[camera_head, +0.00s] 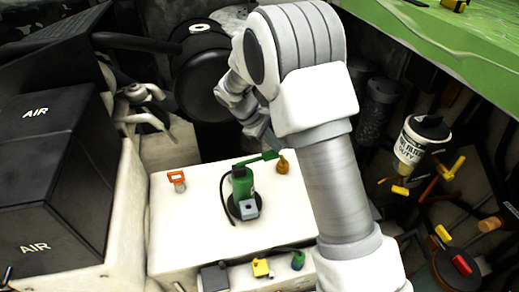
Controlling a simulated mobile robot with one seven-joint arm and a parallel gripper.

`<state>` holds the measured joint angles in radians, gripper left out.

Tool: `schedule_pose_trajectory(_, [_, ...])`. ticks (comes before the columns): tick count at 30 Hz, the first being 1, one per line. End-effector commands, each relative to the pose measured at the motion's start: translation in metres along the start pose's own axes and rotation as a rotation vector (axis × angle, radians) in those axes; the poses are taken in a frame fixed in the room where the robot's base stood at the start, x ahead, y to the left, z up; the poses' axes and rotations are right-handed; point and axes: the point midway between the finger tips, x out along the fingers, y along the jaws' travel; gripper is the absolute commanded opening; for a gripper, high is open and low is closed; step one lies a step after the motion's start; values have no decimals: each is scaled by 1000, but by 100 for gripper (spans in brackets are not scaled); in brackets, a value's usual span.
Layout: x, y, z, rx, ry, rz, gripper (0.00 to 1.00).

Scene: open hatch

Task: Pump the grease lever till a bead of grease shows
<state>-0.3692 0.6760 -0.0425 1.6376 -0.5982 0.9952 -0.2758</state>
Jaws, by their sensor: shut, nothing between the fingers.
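A green grease pump (243,184) stands upright on a dark round base on the white top surface. Its green lever (262,157) sticks out to the right from the pump's top. A thin dark hose curves down the pump's left side. My gripper (271,141) is shut and empty, just above and behind the lever's right end. I cannot tell whether it touches the lever. My arm hides part of the surface on the right. I see no bead of grease at this size.
A brown-orange knob-like piece (282,164) stands right of the lever's end. An orange-handled part (177,181) stands to the left. Black AIR boxes (50,190) fill the left side. A white labelled container (412,150) and coloured handles are at right.

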Motion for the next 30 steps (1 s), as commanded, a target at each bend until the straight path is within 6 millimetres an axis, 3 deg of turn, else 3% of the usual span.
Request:
schedule_pose_trajectory(8, [14,-3,-2,0,-2,-1,0])
schedule_pose_trajectory(13, [10,-2,-2,0,-1,0,0])
schedule_pose_trajectory(30, [-39,0,0,-1,1,0,0])
